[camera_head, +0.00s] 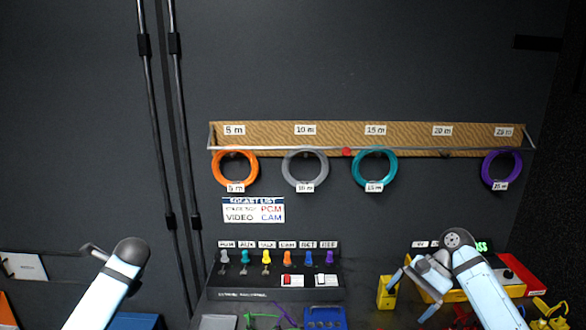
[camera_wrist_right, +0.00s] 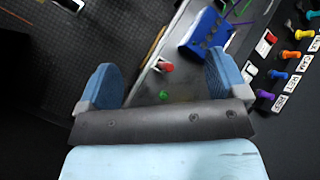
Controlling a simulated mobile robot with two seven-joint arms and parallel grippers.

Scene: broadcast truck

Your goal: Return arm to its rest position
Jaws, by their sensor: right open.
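My right arm comes in from the lower right of the head view, and its gripper (camera_head: 410,294) hangs over the right part of the bench. In the right wrist view its two blue fingers stand wide apart, and the gripper (camera_wrist_right: 162,82) is open with nothing held between them. My left arm (camera_head: 108,288) comes in at the lower left; only a rounded joint and a small grey part show, and no left fingers are visible.
A connector panel (camera_head: 275,293) with coloured plugs stands at the back of the bench. A blue rack (camera_head: 325,318) is in front of it; it also shows in the wrist view (camera_wrist_right: 205,32). A yellow object (camera_head: 386,293) stands close to my right gripper. Coloured cable coils hang from a wall rail (camera_head: 420,150).

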